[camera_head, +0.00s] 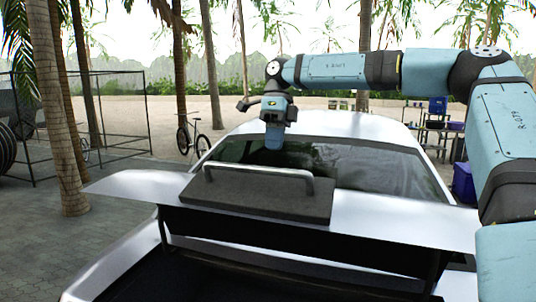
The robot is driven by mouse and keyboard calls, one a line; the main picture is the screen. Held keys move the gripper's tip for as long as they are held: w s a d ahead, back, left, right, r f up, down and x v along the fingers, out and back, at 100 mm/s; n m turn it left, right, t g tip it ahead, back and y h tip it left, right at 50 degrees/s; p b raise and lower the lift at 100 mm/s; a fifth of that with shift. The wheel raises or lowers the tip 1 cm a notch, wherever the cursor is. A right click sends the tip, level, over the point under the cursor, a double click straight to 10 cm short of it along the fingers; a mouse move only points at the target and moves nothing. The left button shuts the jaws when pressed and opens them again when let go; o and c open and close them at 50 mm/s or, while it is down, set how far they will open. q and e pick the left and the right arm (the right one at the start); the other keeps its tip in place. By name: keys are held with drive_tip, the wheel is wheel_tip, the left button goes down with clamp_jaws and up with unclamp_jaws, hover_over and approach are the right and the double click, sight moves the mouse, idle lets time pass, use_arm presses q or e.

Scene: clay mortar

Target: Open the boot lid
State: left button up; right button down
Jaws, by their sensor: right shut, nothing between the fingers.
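The silver boot lid (400,216) of the car is raised on dark supports and lies across the middle of the view. A dark opening (240,287) shows beneath it. A dark grey block (240,198) with a metal bar handle (262,170) sits on top of the lid. My right gripper (273,146) is shut and empty, pointing down just beyond the handle, in front of the rear window. It appears apart from the handle. My left gripper is not in view.
The car's roof (335,124) and rear window (375,168) lie behind the lid. Palm trunks, a bicycle (188,136) and a wire cage (110,110) stand to the left. A blue bin (464,184) is at the right. Paving at the left is mostly open.

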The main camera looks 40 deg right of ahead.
sight(268, 183)
drive_tip(key=shift+x, duration=1)
drive_tip(key=a, duration=0.1)
drive_tip(key=s+a+p, duration=0.1)
drive_tip(key=a, duration=0.1)
drive_tip(key=shift+s+f+p, duration=0.2)
drive_tip(key=shift+f+p, duration=0.1)
drive_tip(key=shift+f, duration=0.05)
drive_tip(key=shift+s+a, duration=0.3)
drive_tip(key=shift+a, duration=0.1)
drive_tip(key=shift+w+d+f, duration=0.1)
drive_tip(key=shift+f, duration=0.05)
